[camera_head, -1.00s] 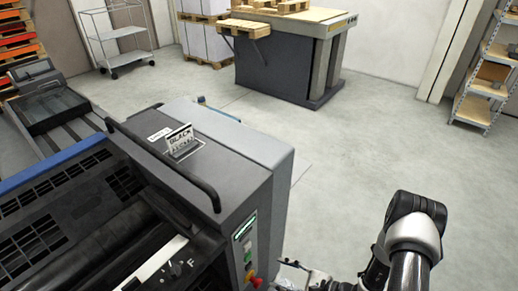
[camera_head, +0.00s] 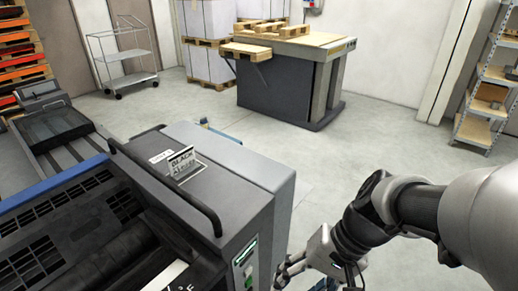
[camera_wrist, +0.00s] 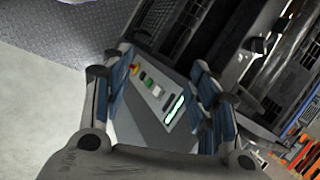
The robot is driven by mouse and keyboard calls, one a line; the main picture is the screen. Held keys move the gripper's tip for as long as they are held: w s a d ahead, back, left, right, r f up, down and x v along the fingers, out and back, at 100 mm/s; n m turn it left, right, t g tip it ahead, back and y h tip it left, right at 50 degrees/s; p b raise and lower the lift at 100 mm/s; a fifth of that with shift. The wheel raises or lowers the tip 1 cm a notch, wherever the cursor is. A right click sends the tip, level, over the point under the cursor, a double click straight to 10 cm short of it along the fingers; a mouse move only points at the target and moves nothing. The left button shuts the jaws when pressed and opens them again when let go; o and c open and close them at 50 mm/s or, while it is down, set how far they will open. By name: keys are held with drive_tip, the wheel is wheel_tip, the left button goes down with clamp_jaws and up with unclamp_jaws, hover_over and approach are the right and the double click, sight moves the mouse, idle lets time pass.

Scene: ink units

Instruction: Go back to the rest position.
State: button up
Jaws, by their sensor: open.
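My gripper (camera_head: 283,273) is low in the head view, just right of the press's end face, on my arm that reaches in from the right edge. In the wrist view my gripper (camera_wrist: 158,95) has its two fingers spread apart with nothing between them. Through the gap, the press's control panel (camera_wrist: 160,95) shows, with a red knob, several buttons and a lit strip. The grey printing press (camera_head: 235,190) fills the lower left of the head view. I cannot tell the exact distance from the fingertips to the press.
A wire trolley (camera_head: 122,55) stands back left and a shelf (camera_head: 485,100) at the right.

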drive_tip(key=s+d+r+n+t+h, duration=0.3)
drive_tip(key=s+d+r+t+h, duration=0.2)
drive_tip(key=d+r, duration=0.1)
drive_tip(key=shift+s+d+r, duration=0.2)
drive_tip(key=shift+d+r, duration=0.05)
drive_tip(key=shift+r, duration=0.55)
